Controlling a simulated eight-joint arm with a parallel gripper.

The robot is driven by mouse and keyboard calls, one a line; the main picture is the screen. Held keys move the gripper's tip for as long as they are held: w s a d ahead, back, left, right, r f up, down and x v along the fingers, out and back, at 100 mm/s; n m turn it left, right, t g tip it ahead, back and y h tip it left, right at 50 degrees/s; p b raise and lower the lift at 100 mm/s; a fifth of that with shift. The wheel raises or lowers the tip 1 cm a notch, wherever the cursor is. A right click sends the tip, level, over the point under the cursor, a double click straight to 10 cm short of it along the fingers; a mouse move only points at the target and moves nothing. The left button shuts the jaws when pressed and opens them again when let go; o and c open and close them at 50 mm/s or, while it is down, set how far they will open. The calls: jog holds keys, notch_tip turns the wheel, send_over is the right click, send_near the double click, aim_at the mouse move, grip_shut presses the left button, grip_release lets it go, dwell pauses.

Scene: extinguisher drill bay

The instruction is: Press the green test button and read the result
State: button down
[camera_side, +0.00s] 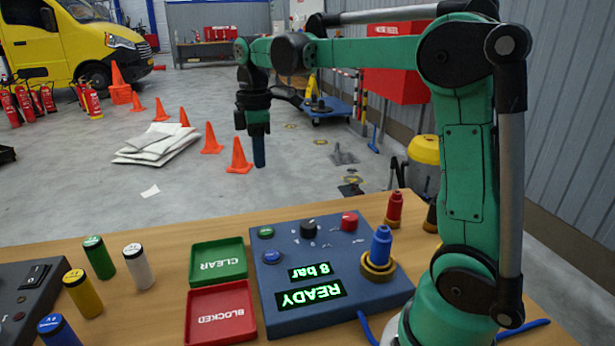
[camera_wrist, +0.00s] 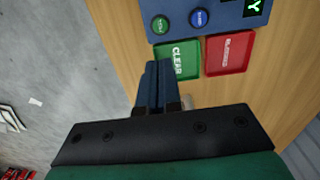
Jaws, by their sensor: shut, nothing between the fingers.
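The green test button (camera_side: 266,232) sits at the far left corner of the dark blue test box (camera_side: 285,315); it also shows in the wrist view (camera_wrist: 160,24). A blue button (camera_side: 271,257) is beside it. The box's lit displays read "8 bar" (camera_side: 311,271) and "READY" (camera_side: 311,292), upside down in the side view. My gripper (camera_side: 259,164) is shut and empty, pointing down, raised and apart from the box. In the wrist view its fingertips (camera_wrist: 157,64) overlap the green CLEAR tray (camera_wrist: 182,73), short of the green button.
A red BLOCKED tray (camera_side: 220,339) adjoins the CLEAR tray. A black knob (camera_side: 308,228), a red knob (camera_side: 349,221) and a blue cylinder (camera_side: 381,245) in a brass ring stand on the box. Several capped cylinders, including a white one (camera_side: 139,268), stand at left on the wooden table (camera_side: 180,240).

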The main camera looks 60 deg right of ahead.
aim_at(265, 230)
notch_tip(265, 230, down, 14)
jog(key=shift+f, duration=0.1)
dwell(0.6)
jog(key=shift+f, duration=0.85)
jog(key=shift+r, duration=0.2)
notch_tip(265, 230, up, 9)
jog(key=shift+f, duration=0.2)
dwell(0.6)
